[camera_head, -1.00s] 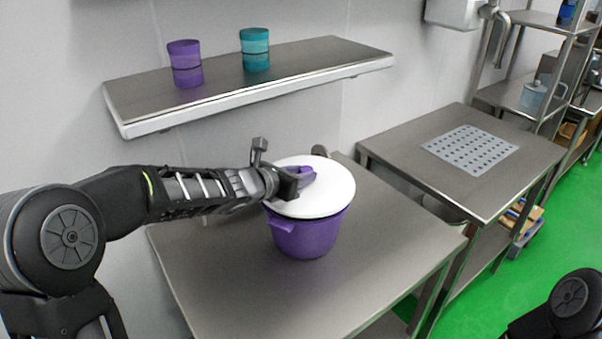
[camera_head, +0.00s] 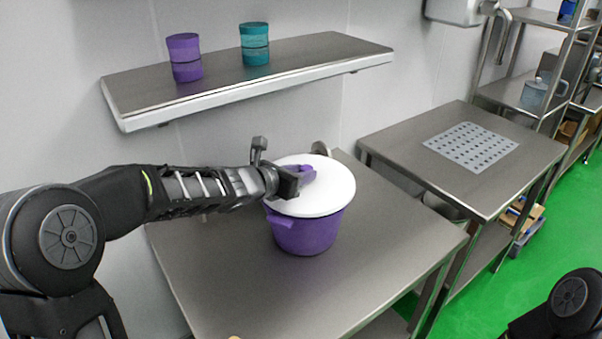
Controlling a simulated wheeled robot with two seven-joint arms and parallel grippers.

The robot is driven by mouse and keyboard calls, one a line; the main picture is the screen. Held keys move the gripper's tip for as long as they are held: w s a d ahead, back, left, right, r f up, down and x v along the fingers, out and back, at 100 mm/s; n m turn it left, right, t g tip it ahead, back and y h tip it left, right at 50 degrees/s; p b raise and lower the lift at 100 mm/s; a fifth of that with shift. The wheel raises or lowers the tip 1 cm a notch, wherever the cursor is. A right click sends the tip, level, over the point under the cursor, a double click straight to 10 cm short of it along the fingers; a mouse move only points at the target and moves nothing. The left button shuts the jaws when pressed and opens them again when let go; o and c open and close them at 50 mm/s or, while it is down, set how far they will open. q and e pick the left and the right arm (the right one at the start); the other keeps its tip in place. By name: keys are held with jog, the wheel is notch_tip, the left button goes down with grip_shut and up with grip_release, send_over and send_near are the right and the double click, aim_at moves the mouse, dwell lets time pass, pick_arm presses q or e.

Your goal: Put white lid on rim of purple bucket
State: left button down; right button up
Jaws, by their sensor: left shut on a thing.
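The purple bucket (camera_head: 306,236) stands upright on the near steel table. The round white lid (camera_head: 325,192) lies over the bucket's mouth and looks about level; whether it touches the rim all round I cannot tell. A purple handle (camera_head: 303,174) stands on the lid. My left gripper (camera_head: 297,178) reaches in from the left over the lid and is shut on the lid's handle, partly hiding it. My right gripper is not in view; only part of my right arm shows at the lower right.
The steel table (camera_head: 240,285) is bare around the bucket. A wall shelf (camera_head: 310,70) behind holds a purple container (camera_head: 185,58) and a teal container (camera_head: 255,44). A second steel table (camera_head: 400,140) with a perforated grey mat (camera_head: 470,146) stands to the right.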

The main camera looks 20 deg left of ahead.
pick_arm(q)
jog(key=shift+f+b, duration=0.3)
jog(key=c, duration=1)
grip_release()
jog(key=v, duration=0.7)
jog(key=shift+p, duration=0.3)
jog(key=shift+s+a+r, duration=0.1)
jog(key=shift+s+a, duration=0.05)
jog(key=shift+s, duration=0.25)
